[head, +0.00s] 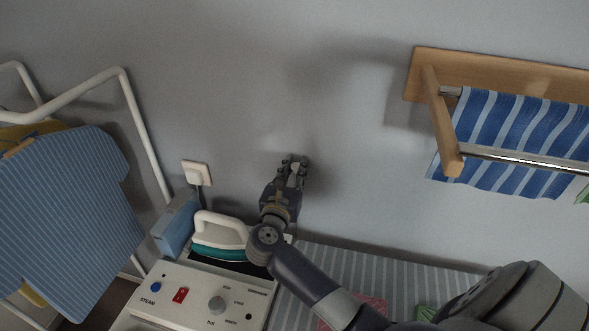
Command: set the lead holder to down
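I cannot make out the lead holder for certain; my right gripper may be hiding it. My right gripper (293,165) is raised in front of the grey wall, above and to the right of the iron. Its fingers point up and away from me. They look close together, but whether they are shut or hold anything is unclear. The iron (221,233), white with a teal base, sits on a dark rest behind the panel of a white steam unit (160,305). My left gripper is not in view.
A wall socket (197,173) with a plug is left of my gripper. A blue box (176,222) stands beside the iron. A blue striped cloth (65,205) hangs by a white frame (146,130). A wooden rail (440,115) with a striped towel (515,140) juts out at upper right.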

